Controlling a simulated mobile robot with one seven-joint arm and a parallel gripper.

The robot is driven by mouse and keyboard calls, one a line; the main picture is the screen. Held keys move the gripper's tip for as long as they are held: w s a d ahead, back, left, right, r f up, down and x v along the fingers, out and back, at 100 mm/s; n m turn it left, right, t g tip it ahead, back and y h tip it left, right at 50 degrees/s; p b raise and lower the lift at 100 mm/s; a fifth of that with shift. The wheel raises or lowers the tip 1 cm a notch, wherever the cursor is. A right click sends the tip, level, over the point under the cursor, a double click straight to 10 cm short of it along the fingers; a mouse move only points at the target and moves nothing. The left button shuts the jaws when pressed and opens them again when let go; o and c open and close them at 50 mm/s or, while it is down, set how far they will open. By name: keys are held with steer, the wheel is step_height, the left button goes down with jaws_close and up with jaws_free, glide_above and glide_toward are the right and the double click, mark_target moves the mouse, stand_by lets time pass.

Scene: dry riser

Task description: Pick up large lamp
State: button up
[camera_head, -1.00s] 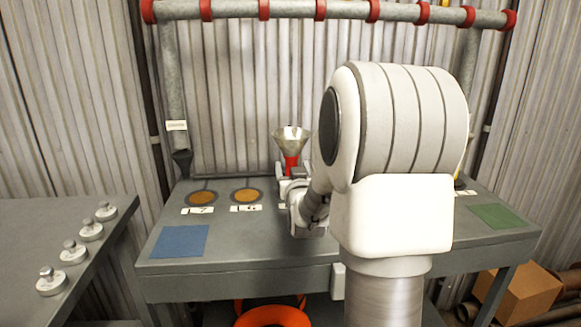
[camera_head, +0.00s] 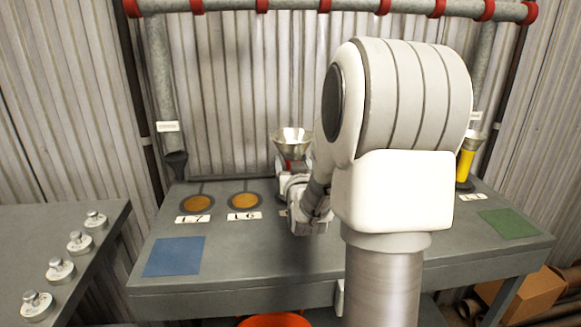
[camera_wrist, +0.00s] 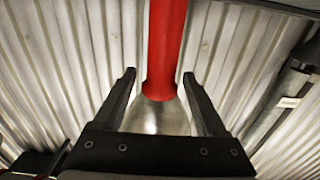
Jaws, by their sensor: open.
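The large lamp, with a wide silver cone (camera_head: 292,141) facing up on a red body, stands upright at the back of the grey workbench (camera_head: 250,268). In the head view my gripper (camera_head: 291,183) is in front of its lower part and hides most of the red body. In the wrist view the red body (camera_wrist: 166,45) and part of the silver cone show between the two dark fingers of my gripper (camera_wrist: 162,80). The fingers are apart, with a gap on each side of the body. I cannot tell how deep the body lies between them.
A smaller yellow lamp (camera_head: 466,163) stands at the back right. Orange discs (camera_head: 197,203) with number labels, a blue square (camera_head: 175,256) and a green square (camera_head: 509,223) mark the bench. A pipe frame (camera_head: 330,6) runs above. My arm hides the bench's middle right.

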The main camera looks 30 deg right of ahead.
steer(key=shift+w+d, duration=0.1)
steer(key=shift+w, duration=0.1)
steer(key=shift+c, duration=0.2)
steer(key=shift+s, duration=0.1)
jaws_close()
steer(key=shift+r, duration=0.15)
stand_by(0.9)
